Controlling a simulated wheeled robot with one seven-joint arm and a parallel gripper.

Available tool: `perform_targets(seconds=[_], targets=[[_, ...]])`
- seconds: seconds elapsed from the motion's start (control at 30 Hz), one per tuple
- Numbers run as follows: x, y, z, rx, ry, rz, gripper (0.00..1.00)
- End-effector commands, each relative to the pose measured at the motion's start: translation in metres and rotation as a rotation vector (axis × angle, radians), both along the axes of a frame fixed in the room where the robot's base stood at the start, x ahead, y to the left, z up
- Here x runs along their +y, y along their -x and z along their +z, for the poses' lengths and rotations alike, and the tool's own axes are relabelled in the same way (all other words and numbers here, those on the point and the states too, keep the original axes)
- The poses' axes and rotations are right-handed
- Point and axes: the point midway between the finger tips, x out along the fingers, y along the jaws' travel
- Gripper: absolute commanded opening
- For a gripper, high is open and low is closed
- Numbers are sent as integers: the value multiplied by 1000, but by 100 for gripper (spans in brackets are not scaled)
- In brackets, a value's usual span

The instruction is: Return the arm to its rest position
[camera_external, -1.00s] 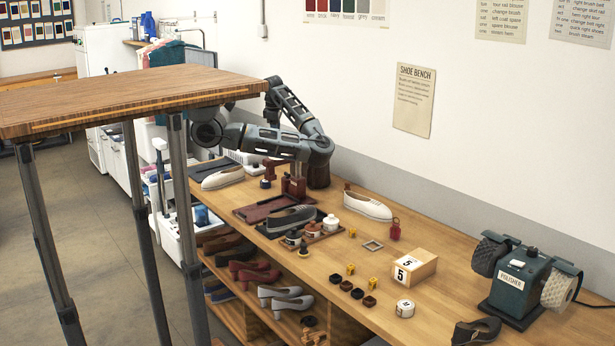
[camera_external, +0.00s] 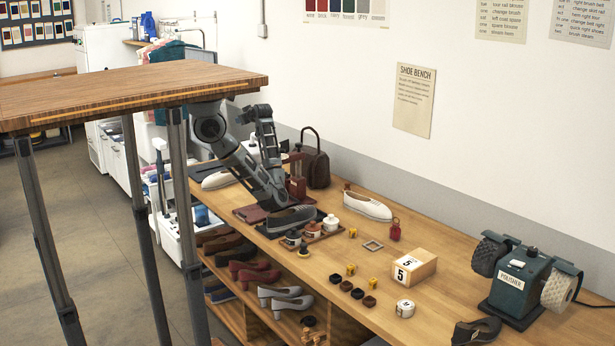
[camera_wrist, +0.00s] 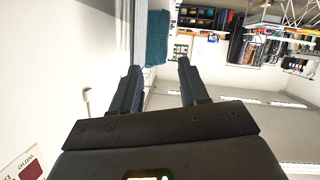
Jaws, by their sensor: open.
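In the wrist view my gripper (camera_wrist: 158,66) is open, with its two dark fingers apart and nothing between them. In the external view my arm is folded over the far left end of the wooden workbench (camera_external: 455,290). Its elbow is low beside the red press (camera_external: 297,178) and a grey shoe (camera_external: 290,219), and the forearm rises steeply. The gripper end is near the raised tabletop's right corner, and its fingers cannot be made out there. I cannot tell whether the elbow touches anything on the bench.
The raised wooden tabletop (camera_external: 120,90) partly hides my arm. A dark handbag (camera_external: 316,168) stands behind the press. A white shoe (camera_external: 367,205), small jars, a numbered box (camera_external: 412,268) and a polisher (camera_external: 520,285) are on the bench. The wall lies close behind.

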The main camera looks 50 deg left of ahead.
Motion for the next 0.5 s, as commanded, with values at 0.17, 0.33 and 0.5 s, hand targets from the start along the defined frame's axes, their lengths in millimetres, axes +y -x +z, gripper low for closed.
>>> perform_targets(seconds=[0.17, 0.33, 0.5], targets=[[19, 7, 8, 151, -202, -87, 44], [28, 12, 11, 294, -374, -178, 44], [30, 18, 7, 464, -556, -296, 44]])
